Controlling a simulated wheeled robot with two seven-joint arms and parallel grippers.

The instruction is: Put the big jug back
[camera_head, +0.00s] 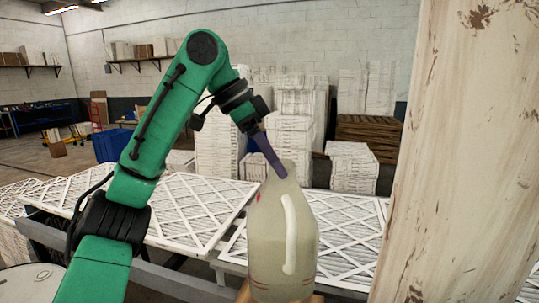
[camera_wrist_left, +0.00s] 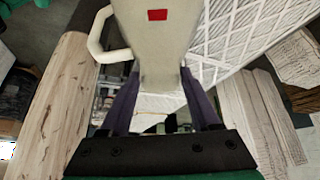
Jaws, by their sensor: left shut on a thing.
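The big jug (camera_head: 283,238) is pale and cloudy, with a light handle on its right side. It stands upright in the low middle of the head view, and its base is close to the bottom edge. My left gripper (camera_head: 276,164) comes down from above and is shut on the jug's narrow top. In the left wrist view the jug (camera_wrist_left: 156,50) fills the top middle, with a red mark on it and its handle to the left. The purple fingers of my left gripper (camera_wrist_left: 163,90) lie on either side of it. My right gripper is not in view.
A worn wooden post (camera_head: 455,160) stands tall on the right. White lattice-faced filters (camera_head: 185,205) lie flat behind the jug. Stacked white boxes (camera_head: 220,145) and brown pallets (camera_head: 368,135) stand further back. A wooden piece (camera_head: 318,298) shows by the jug's base; contact is unclear.

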